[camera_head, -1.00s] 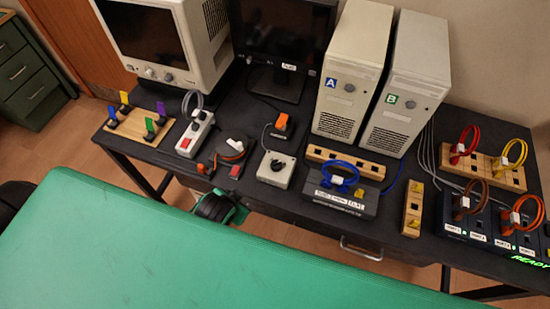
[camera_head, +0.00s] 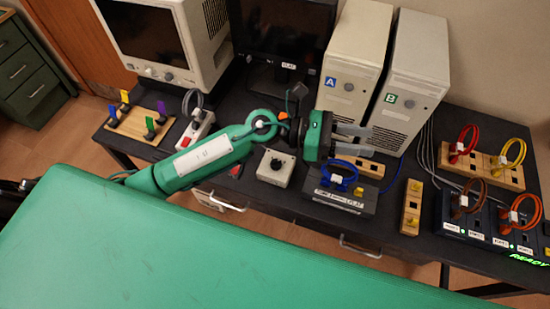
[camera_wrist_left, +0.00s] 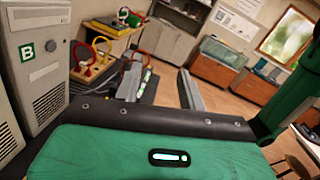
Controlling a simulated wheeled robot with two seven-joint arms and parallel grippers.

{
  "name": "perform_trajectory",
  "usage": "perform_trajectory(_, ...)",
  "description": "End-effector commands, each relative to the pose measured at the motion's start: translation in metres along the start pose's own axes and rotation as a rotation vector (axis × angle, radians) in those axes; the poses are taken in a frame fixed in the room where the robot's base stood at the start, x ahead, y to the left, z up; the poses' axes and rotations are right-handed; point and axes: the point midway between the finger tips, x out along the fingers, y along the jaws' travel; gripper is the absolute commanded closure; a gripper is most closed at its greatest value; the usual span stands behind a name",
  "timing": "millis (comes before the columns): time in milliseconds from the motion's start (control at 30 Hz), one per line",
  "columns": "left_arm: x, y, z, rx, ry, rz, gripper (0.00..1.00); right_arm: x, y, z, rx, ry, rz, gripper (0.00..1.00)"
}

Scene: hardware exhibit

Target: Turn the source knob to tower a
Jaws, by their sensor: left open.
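A small white box with a black round knob (camera_head: 277,164) sits on the black table, in the middle of the head view; its markings are too small to read. Tower A (camera_head: 347,100) and tower B (camera_head: 398,115) are cream computer cases standing at the back. Tower B also shows at the left of the left wrist view (camera_wrist_left: 36,70). My left gripper (camera_head: 368,141) is open and empty. It is up and to the right of the knob, in front of tower A, with its fingers pointing right. My right gripper is not in view.
A blue cable loop (camera_head: 343,172) on a dark box lies below my left gripper. A cream monitor (camera_head: 170,45) and a dark screen (camera_head: 282,40) stand at the back. A power strip (camera_head: 195,130) is at the left. Several coloured cable loops stand at the right.

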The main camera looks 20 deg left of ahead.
Motion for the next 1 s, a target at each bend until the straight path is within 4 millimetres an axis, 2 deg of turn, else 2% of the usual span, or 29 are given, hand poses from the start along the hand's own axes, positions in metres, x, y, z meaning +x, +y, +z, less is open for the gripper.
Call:
perform_trajectory(67, -0.004, -0.004, -0.025, 0.207, 0.209, -0.09, 0.59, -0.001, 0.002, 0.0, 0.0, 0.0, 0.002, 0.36)
perform_trajectory(167, -0.024, 0.001, -0.062, 0.447, 0.49, -0.204, 0.59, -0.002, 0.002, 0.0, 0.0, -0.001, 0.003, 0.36)
perform_trajectory(267, -0.059, 0.02, -0.091, 0.648, 0.778, -0.31, 0.59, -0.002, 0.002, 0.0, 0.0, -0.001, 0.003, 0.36)
perform_trajectory(300, -0.077, 0.03, -0.098, 0.713, 0.89, -0.347, 0.59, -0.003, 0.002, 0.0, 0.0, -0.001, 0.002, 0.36)
perform_trajectory(400, -0.121, 0.055, -0.107, 0.834, 1.143, -0.427, 0.59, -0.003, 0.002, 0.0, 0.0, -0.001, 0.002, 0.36)
perform_trajectory(500, -0.158, 0.075, -0.105, 0.899, 1.341, -0.485, 0.59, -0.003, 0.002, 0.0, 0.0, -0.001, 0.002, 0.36)
perform_trajectory(600, -0.182, 0.087, -0.101, 0.928, 1.471, -0.521, 0.59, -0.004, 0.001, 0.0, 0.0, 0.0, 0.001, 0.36)
perform_trajectory(700, -0.195, 0.093, -0.099, 0.936, 1.537, -0.539, 0.59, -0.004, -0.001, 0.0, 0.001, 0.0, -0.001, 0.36)
perform_trajectory(867, -0.198, 0.097, -0.111, 0.934, 1.554, -0.545, 0.59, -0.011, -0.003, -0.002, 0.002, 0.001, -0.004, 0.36)
perform_trajectory(1000, -0.198, 0.103, -0.136, 0.93, 1.552, -0.547, 0.59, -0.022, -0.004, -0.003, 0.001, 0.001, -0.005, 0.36)
